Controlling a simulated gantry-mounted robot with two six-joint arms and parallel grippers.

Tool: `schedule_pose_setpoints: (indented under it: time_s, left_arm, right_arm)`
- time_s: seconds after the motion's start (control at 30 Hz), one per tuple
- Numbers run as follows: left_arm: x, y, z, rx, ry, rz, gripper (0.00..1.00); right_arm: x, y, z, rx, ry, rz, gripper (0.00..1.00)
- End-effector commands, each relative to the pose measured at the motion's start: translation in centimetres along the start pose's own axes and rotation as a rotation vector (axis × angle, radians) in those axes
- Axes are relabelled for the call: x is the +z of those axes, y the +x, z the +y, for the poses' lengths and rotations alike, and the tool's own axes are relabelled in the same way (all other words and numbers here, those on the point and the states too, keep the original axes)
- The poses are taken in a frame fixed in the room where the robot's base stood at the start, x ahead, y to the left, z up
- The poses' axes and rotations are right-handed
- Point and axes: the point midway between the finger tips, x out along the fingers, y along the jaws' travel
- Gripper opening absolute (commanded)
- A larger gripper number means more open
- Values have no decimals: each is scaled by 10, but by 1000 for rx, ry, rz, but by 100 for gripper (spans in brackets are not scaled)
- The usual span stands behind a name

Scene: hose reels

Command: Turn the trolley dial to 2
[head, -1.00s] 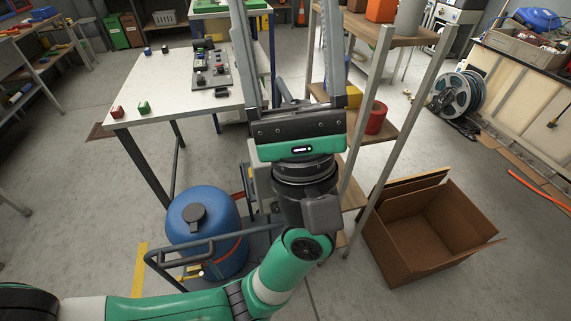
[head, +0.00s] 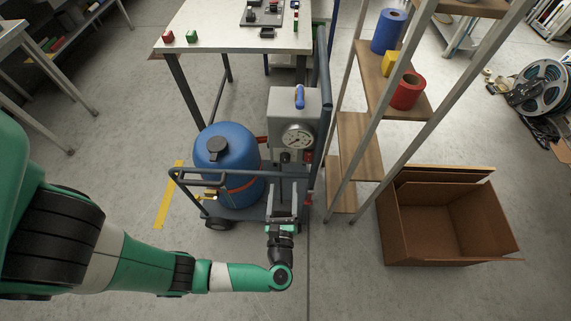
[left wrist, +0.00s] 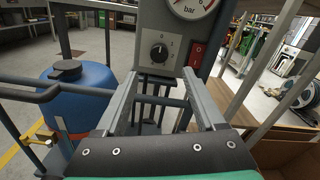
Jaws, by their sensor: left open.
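The trolley (head: 232,212) carries a grey control box (head: 283,107) with a black dial (head: 285,157) low on its front face. In the left wrist view the dial (left wrist: 159,53) has small marks around it, too small to read for certain; its white pointer line looks roughly upright. My left gripper (head: 283,186) is open and empty in front of and below the box. In the left wrist view its two fingers (left wrist: 160,74) point at the box, with the tips to either side of and just below the dial, apparently not touching it. My right gripper is not in view.
A pressure gauge (head: 298,137) sits above the dial, and a red switch (left wrist: 197,54) is close to its right. A blue tank (head: 229,166) and trolley rails are to the left. A shelf rack (head: 361,150) and cardboard box (head: 447,225) stand on the right.

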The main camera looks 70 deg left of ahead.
Motion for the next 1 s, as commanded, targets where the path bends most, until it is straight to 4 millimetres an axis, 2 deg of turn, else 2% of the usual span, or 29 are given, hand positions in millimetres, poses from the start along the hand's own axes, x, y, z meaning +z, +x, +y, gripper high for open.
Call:
schedule_pose_setpoints:
  time_s: [0.2,0.4,0.53,0.77,1.0]
  left_arm:
    - [-1,51,2,9,-2,-3,71]
    - [0,83,1,3,-1,-2,71]
    - [0,91,0,0,-1,-2,71]
    - [1,92,0,-1,0,-1,71]
    - [1,91,0,-1,0,-1,28]
  right_arm:
    - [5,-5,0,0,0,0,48]
    - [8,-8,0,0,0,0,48]
    - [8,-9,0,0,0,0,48]
    - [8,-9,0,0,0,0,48]
    - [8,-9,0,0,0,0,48]
